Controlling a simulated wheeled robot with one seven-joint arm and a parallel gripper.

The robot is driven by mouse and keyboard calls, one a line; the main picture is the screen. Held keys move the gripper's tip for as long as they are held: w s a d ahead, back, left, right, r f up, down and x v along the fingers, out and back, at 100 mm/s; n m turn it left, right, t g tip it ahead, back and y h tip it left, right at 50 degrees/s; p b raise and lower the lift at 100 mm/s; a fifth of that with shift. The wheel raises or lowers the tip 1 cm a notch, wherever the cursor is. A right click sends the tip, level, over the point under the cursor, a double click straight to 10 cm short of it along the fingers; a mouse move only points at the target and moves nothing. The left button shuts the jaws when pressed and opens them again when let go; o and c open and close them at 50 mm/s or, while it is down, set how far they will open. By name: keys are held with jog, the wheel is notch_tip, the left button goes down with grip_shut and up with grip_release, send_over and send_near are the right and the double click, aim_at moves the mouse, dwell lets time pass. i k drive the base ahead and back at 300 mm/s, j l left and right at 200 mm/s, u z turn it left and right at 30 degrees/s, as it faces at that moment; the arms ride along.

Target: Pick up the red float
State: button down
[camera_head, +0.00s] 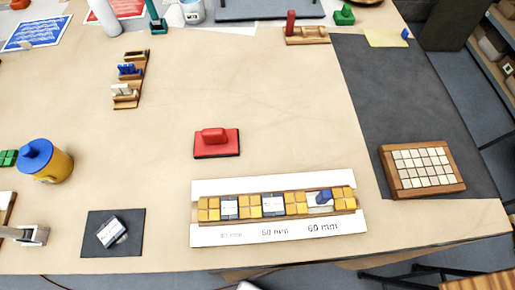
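The red float (216,142) lies flat near the middle of the beige table (270,95). It has a raised rounded red handle on top and a thin dark edge along its base. Nothing touches it and it is fully visible. My gripper cannot be made out in this view. A small pale shape shows at the bottom edge, too cut off to identify.
A white board (205,187) with a row of yellow and dark tiles lies in front of the float. A wooden rack (131,80) stands behind left, a blue-lidded yellow jar (58,165) far left, a wood-framed tile panel (458,182) right. Table around the float is clear.

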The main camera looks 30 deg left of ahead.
aim_at(217, 143)
jog(key=j+u, duration=0.15)
jog(key=u, duration=0.9)
jog(key=i+j+z, duration=0.15)
jog(key=j, duration=0.3)
